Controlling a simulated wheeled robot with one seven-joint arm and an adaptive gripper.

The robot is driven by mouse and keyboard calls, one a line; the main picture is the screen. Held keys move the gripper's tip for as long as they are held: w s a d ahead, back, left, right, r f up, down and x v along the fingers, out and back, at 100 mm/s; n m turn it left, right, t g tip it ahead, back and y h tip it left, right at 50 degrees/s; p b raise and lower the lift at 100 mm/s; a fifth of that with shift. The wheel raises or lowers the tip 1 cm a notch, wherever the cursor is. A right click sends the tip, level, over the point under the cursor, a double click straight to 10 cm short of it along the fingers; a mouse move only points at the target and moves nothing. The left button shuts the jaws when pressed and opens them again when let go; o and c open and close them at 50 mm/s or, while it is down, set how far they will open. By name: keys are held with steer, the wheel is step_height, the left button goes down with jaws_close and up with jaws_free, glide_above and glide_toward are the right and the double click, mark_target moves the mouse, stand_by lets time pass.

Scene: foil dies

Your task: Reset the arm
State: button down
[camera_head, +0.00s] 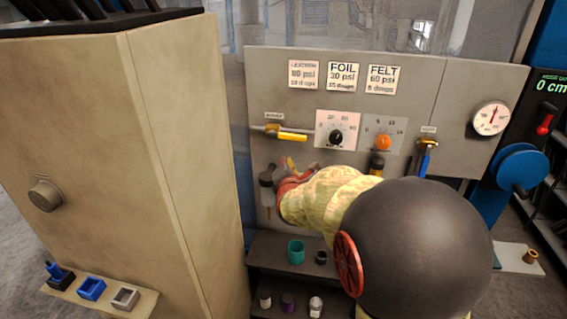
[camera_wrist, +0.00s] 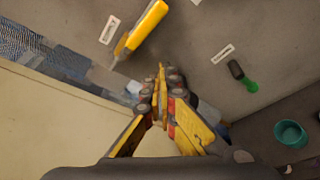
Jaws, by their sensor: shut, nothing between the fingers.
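My arm reaches forward across the panel in the head view, with its large dark joint at the lower right. My gripper (camera_head: 284,172) is in front of the grey control panel (camera_head: 285,85), left of the arm's pale section. In the wrist view its yellow fingers (camera_wrist: 162,78) come together at their tips, shut with nothing between them. A yellow-handled lever (camera_head: 292,136) is on the panel just above the gripper; it also shows in the wrist view (camera_wrist: 146,24), up and left of the fingertips. I cannot tell whether the gripper touches the panel.
A beige cabinet (camera_head: 90,120) stands close on the left. Black (camera_head: 336,137) and orange (camera_head: 383,142) knobs and a round gauge (camera_head: 490,119) are on the panel. A teal cup (camera_head: 296,251) stands on the dark shelf below. A blue wheel (camera_head: 522,171) is at right.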

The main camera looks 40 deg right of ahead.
stand_by(0.3)
steer(key=s+a+f+m+g+y, duration=0.55)
steer(key=s+a+f+m, duration=0.25)
steer(key=a+f+m, duration=0.4)
steer(key=s+a+m+g+y+b, duration=0.1)
steer(key=s+a+m+y+b, duration=0.3)
steer(key=s+a+b, duration=0.5)
steer(key=s+a+m, duration=0.2)
steer(key=s+a, duration=0.8)
steer(key=a, duration=0.2)
steer(key=shift+a+r+b, duration=0.15)
steer(key=shift+r+b, duration=0.2)
steer(key=shift+b, duration=0.05)
